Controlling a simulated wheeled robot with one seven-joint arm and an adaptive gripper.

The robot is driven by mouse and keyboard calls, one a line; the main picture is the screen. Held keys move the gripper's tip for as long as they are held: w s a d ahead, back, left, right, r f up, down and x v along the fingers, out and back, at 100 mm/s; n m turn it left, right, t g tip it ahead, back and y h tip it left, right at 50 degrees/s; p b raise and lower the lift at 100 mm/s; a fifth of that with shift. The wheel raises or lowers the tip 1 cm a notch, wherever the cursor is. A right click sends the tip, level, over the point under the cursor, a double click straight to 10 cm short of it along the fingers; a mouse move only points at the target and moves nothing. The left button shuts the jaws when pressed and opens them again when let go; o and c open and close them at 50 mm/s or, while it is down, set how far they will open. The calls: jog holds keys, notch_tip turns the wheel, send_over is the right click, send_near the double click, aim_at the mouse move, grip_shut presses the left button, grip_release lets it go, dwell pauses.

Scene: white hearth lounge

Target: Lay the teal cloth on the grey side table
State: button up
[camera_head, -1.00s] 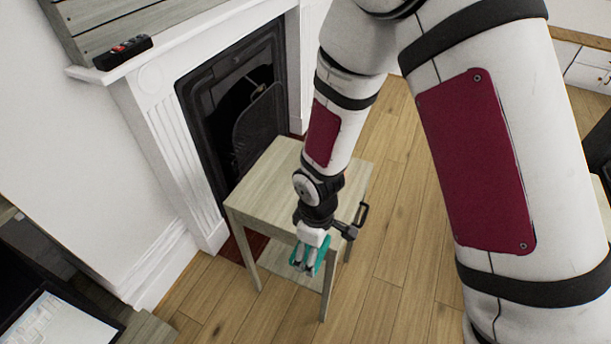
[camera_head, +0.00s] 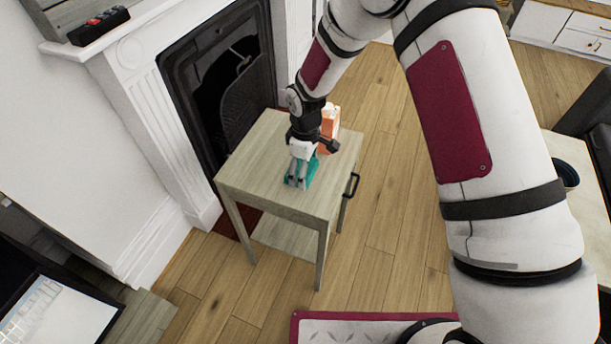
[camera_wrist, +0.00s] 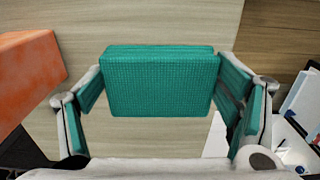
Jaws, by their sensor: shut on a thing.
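The teal cloth (camera_wrist: 160,82) is a folded, thick block with a woven surface in the wrist view. My gripper (camera_head: 297,184) is shut on it, with a finger on each side. In the head view the teal cloth (camera_head: 311,172) shows behind and beside the fingers, over the grey side table (camera_head: 255,168). The table has a pale grey wood-grain top, which fills much of the wrist view behind the cloth. I cannot tell whether the cloth touches the top.
An orange box-like object (camera_head: 329,122) stands on the table's far right part; it is at the left in the wrist view (camera_wrist: 28,72). A black handle (camera_head: 351,186) juts from the table's right side. The fireplace (camera_head: 225,85) is close on the left. The tabletop's left part is clear.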

jog(key=shift+s+f, duration=0.1)
jog(key=shift+f, duration=1.65)
jog(key=shift+f, duration=0.15)
jog(key=o, duration=1)
jog(key=shift+c, duration=0.2)
notch_tip(320, 180, up, 12)
jog(key=shift+r, duration=0.2)
